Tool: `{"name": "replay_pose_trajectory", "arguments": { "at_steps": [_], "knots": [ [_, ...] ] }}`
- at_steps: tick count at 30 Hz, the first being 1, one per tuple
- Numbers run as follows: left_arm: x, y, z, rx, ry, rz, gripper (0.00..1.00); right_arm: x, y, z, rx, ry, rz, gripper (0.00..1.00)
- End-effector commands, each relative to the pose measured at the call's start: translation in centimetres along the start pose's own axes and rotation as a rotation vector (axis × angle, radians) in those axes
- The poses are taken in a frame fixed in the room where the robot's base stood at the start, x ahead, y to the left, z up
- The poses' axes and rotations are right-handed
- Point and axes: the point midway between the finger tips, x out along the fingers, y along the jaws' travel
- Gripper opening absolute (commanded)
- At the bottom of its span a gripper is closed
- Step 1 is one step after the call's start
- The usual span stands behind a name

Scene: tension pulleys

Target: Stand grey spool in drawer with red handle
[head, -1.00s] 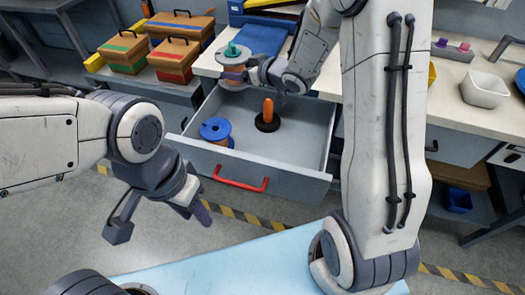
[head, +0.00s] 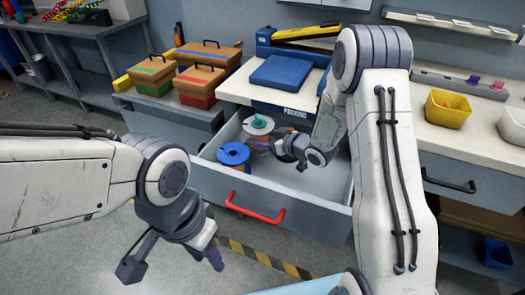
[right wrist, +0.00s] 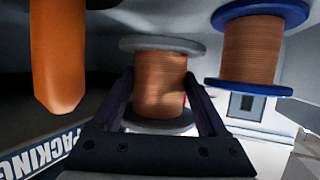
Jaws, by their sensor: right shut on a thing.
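The grey spool (head: 258,125), wound with copper-coloured wire and with a teal piece on top, is upright inside the open drawer (head: 310,200) with the red handle (head: 254,208), at its back left. My right gripper (head: 278,145) is shut on it from the right. In the right wrist view the spool (right wrist: 160,85) sits between the two fingers; that picture looks upside down. I cannot tell whether the spool touches the drawer floor. My left gripper (head: 172,262) is open and empty, in front of the drawer at the left.
A blue spool (head: 234,154) stands in the drawer just in front of the grey one. An orange tapered object (right wrist: 58,50) is also in the drawer, hidden in the head view behind my right arm. Toolboxes (head: 207,75) stand left; the worktop is above the drawer.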

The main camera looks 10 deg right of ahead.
Motion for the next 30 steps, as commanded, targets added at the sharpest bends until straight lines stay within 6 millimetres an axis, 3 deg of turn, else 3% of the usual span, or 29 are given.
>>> {"name": "replay_pose_trajectory", "arguments": {
  "at_steps": [5, 13, 25, 26, 27, 30],
  "knots": [
    [0.2, 0.0, 0.0, 0.0, 0.0, 0.0, 0.4, 0.4, 0.0, 0.7, -0.002, 0.007, 0.0, 0.0],
    [0.9, -0.1, 0.1, 0.0, 0.0, 0.0, 0.4, 1.7, 0.0, 3.8, -0.001, 0.006, 0.0, 0.0],
    [1.2, -0.1, 0.1, 0.0, 0.0, 0.0, 0.4, 1.9, 0.1, 4.2, -0.003, 0.007, 0.001, 0.0],
    [1.1, -0.1, 0.1, 0.0, 0.0, 0.0, 0.4, 1.8, 0.0, 4.3, -0.001, 0.001, 0.0, 0.87],
    [1.1, -0.1, 0.1, 0.0, 0.0, 0.0, 0.4, 1.8, 0.0, 4.3, -0.001, 0.001, 0.0, 1.0],
    [1.1, -0.1, 0.1, 0.0, 0.0, 0.0, 0.4, 1.8, 0.0, 4.3, -0.001, 0.001, 0.0, 1.0]
  ]
}}
